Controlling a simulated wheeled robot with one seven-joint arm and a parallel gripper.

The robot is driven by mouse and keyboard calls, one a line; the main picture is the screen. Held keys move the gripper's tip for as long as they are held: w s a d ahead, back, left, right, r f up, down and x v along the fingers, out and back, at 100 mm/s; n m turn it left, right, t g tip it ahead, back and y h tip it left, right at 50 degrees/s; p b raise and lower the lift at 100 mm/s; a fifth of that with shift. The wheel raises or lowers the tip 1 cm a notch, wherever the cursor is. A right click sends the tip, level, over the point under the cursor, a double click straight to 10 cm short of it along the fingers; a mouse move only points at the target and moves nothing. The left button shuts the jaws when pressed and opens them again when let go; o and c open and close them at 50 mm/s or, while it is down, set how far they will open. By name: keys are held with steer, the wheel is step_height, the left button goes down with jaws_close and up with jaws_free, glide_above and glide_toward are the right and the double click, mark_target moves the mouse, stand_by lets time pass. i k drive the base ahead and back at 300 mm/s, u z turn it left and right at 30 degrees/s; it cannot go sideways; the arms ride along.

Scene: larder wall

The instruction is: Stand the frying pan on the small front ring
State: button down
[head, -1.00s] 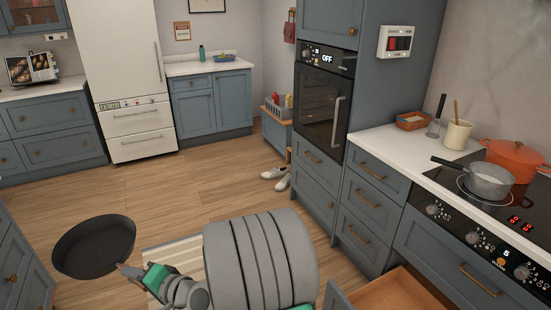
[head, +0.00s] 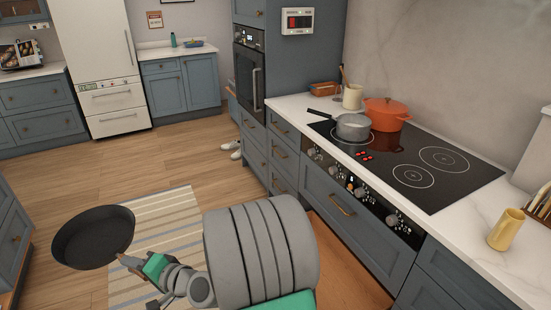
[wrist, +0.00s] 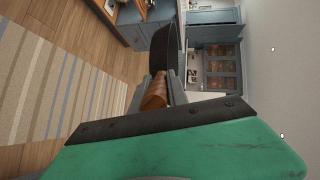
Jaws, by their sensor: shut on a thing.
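The frying pan (head: 93,238) is dark and round, held out over the floor at the lower left of the head view, apart from the hob. My gripper (head: 133,264) is shut on its handle. In the wrist view the wooden handle (wrist: 154,94) lies between the fingers, with the dark pan (wrist: 167,48) seen edge-on beyond it. The small front ring (head: 413,176) is a bare white circle on the right front part of the black hob (head: 380,162). A larger bare ring (head: 444,157) lies behind it.
A grey saucepan (head: 353,128) stands on the hob's left front, its handle pointing left. An orange lidded pot (head: 387,113) stands behind it. A yellow cup (head: 506,230) stands on the counter to the right. A striped rug (head: 160,235) covers the floor beside the units.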

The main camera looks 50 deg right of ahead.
mark_target(415, 187)
steer(key=k, duration=0.55)
steer(key=z, duration=1.45)
steer(key=i, duration=0.5)
